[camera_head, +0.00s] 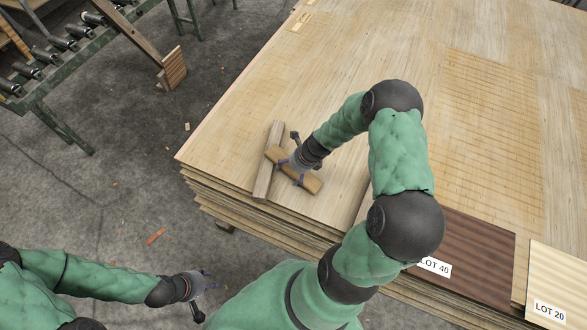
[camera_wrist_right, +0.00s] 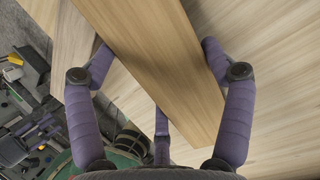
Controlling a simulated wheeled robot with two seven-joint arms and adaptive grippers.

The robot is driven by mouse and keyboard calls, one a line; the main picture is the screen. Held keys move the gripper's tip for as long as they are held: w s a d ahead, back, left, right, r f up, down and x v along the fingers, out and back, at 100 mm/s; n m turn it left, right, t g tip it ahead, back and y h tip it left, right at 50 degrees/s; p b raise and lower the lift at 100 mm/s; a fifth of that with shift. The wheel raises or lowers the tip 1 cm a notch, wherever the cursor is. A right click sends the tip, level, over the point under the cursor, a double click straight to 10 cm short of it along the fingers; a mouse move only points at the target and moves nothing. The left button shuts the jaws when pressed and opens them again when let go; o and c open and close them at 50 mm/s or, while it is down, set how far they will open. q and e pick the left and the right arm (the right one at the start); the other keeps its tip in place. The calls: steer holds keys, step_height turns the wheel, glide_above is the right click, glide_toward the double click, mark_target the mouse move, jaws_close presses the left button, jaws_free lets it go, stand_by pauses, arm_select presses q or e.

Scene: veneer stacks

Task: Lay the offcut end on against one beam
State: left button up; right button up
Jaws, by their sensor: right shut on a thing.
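The offcut (camera_head: 312,182), a short tan wooden block, is held by my right gripper (camera_head: 297,168) above or on the top sheet of the veneer stack (camera_head: 330,205). In the right wrist view the offcut (camera_wrist_right: 165,60) runs between the fingers (camera_wrist_right: 158,75), which are shut on it. A greyish-brown beam (camera_head: 264,180) lies on the stack near its left corner. In the head view the offcut's left end overlaps the beam at an angle; I cannot tell whether they touch. My left gripper (camera_head: 200,290) is open and empty over the floor, away from the stack.
A dark brown panel (camera_head: 470,255) labelled LOT 40 and a pale panel (camera_head: 560,275) labelled LOT 20 lie along the near edge. A roller conveyor (camera_head: 60,45) stands at the upper left. The stack's top beyond the beam is clear.

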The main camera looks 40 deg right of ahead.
mark_target(288, 168)
steer(key=shift+r+p, duration=0.7)
steer(key=shift+r, duration=0.1)
step_height(288, 168, up, 2)
steer(key=shift+r+p, duration=0.1)
steer(key=shift+p, duration=0.65)
steer(key=s+a+r+p, duration=0.3)
steer(key=s+a+r, duration=0.6)
steer(key=s, duration=0.1)
steer(key=shift+s+p, duration=0.35)
steer(key=shift+s, duration=0.05)
steer(key=shift+r, duration=0.1)
